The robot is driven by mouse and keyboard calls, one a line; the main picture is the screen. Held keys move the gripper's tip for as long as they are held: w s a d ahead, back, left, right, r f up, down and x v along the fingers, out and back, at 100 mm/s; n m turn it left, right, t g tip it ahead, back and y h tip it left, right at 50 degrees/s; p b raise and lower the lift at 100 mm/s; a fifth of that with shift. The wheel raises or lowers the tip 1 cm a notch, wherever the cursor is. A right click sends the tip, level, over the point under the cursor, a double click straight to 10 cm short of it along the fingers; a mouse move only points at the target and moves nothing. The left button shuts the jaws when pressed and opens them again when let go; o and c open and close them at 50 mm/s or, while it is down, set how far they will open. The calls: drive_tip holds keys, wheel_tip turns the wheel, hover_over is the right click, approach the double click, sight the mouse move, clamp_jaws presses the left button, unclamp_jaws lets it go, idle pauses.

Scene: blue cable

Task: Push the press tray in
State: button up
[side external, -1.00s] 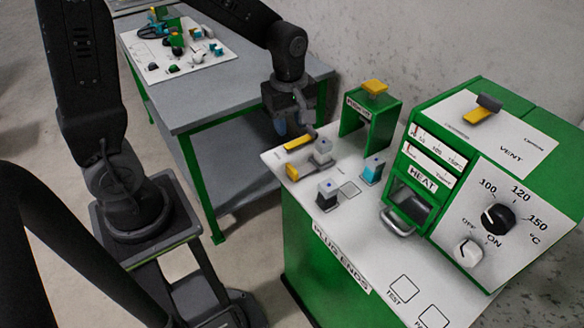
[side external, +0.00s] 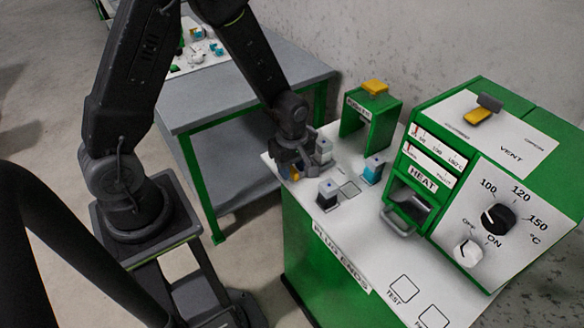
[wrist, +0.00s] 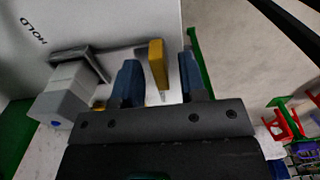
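My gripper (side external: 288,168) is low at the left end of the green machine's white top. In the wrist view its two blue fingertips (wrist: 158,80) are apart, one on each side of an upright yellow handle (wrist: 157,65), with gaps showing. Some yellow also shows under the gripper in the side view (side external: 294,173), where the gripper hides most of that part. A green arch (side external: 371,122) with a yellow top knob (side external: 375,87) stands behind. A dark tray with a grey handle (side external: 398,222) sits in the HEAT opening. I cannot tell which part is the press tray.
Grey blocks (side external: 328,193) and a cyan block (side external: 373,170) stand right of my gripper. In the wrist view a grey block (wrist: 65,95) and bracket (wrist: 82,60) are close on the left. The control housing (side external: 480,160) rises at right; the white top's front (side external: 350,250) is clear.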

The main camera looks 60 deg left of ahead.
drive_tip(key=shift+f, duration=0.3)
drive_tip(key=shift+c, duration=0.4)
clamp_jaws()
